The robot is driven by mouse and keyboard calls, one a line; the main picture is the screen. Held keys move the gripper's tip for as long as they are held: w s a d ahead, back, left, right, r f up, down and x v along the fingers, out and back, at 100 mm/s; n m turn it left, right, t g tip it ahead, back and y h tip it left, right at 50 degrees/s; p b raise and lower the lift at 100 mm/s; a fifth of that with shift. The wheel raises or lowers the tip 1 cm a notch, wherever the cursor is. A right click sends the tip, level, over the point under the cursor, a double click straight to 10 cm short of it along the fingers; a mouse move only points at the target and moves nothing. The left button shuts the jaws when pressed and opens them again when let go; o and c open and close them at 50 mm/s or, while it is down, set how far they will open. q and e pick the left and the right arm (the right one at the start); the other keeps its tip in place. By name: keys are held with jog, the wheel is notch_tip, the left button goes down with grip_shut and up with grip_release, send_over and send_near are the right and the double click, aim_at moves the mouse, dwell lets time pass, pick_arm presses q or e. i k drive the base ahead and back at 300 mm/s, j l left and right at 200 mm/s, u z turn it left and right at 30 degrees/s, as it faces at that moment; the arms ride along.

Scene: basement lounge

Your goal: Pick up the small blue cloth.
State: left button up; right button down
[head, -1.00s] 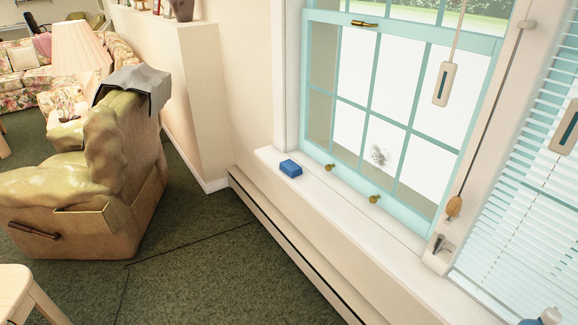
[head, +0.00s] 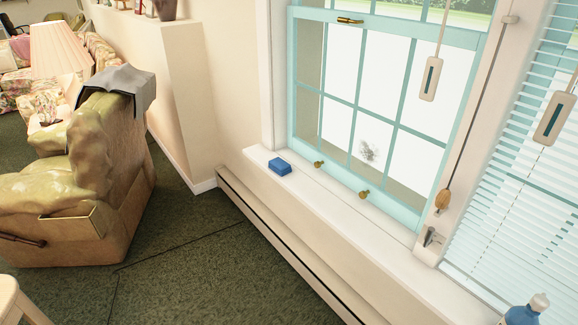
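The small blue cloth (head: 280,166) lies as a compact folded block on the white window sill (head: 335,212), near the sill's left end. It sits below the lower left corner of the teal window frame, beside a brass knob. Nothing covers it. Neither of my grippers is in the head view.
A tan armchair (head: 110,170) with a grey cloth over its back stands at the left. A blue bottle (head: 524,311) stands at the lower right by the blinds (head: 525,190). A baseboard heater runs below the sill.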

aim_at(277, 165)
jog(key=i+j+z, duration=0.15)
jog(key=i+z, duration=0.15)
jog(key=z, duration=0.15)
jog(key=i+j+z, duration=0.2)
jog(key=z, duration=0.25)
jog(key=i+j, duration=0.05)
jog(key=i, duration=0.05)
